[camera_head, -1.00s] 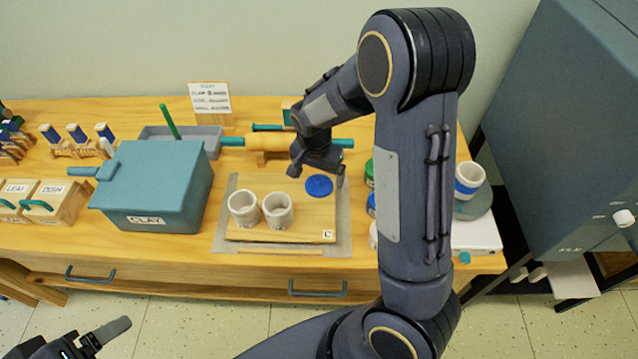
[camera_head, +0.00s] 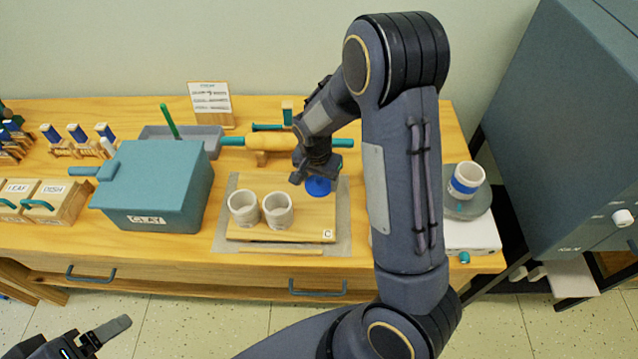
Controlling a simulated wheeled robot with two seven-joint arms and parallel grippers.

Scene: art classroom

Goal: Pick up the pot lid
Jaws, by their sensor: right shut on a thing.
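The pot lid (camera_head: 319,188) is a small blue disc on the wooden board (camera_head: 245,233), right of two pale clay cups. My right gripper (camera_head: 316,176) is down over the lid from above and shut on it. The gripper hides the lid's back part, and I cannot see where the fingers touch it. The lid appears at board height; I cannot tell whether it is lifted. My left gripper (camera_head: 98,338) is low at the bottom left, away from the table, and only partly in view.
The clay cups (camera_head: 243,208) (camera_head: 278,210) stand close left of the lid. A teal CLAY box (camera_head: 150,185) is further left. A rolling pin (camera_head: 270,143) lies behind the board. A banded cup (camera_head: 466,180) stands on a wheel at right. My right arm hides the table between.

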